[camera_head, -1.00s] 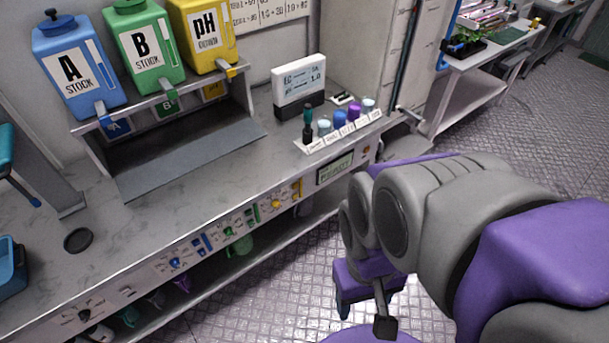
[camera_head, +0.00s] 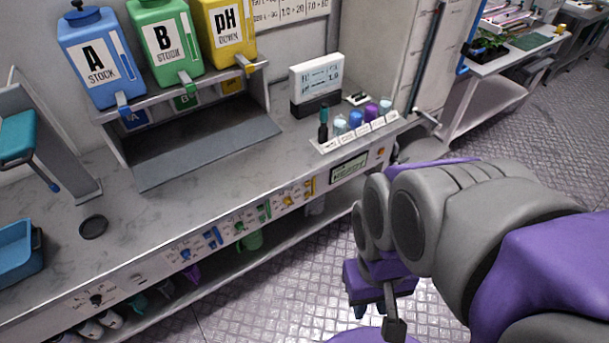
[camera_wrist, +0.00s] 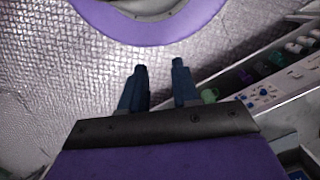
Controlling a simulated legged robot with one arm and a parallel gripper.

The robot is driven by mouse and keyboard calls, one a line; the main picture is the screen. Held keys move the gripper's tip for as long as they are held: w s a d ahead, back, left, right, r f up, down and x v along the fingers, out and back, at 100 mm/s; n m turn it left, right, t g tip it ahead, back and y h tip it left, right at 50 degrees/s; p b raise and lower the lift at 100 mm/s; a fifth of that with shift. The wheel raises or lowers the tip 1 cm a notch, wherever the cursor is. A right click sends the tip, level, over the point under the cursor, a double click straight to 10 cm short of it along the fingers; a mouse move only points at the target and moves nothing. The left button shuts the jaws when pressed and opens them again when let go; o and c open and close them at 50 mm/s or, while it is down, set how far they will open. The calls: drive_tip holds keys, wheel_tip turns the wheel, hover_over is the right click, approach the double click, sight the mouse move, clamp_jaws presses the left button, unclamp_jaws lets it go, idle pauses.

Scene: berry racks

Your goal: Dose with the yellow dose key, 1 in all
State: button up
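The bench front panel has groups of blue, green and yellow controls. The yellow dose controls (camera_head: 308,184) are at the right end of the row, left of a small green display (camera_head: 349,167). The yellow pH DOWN tank (camera_head: 229,32) stands on the shelf, right of the blue A tank (camera_head: 101,60) and green B tank (camera_head: 165,42). My gripper (camera_head: 378,308) hangs low over the floor, in front of the bench and apart from it. In the wrist view its two blue fingers (camera_wrist: 160,88) are spread with nothing between them.
A meter (camera_head: 317,83) and a rack of small bottles (camera_head: 356,130) stand on the bench's right part. A black lid (camera_head: 93,227) and a blue tray (camera_head: 18,252) are at the left. The floor around my gripper is clear.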

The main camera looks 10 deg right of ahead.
clamp_jaws()
idle(1.3)
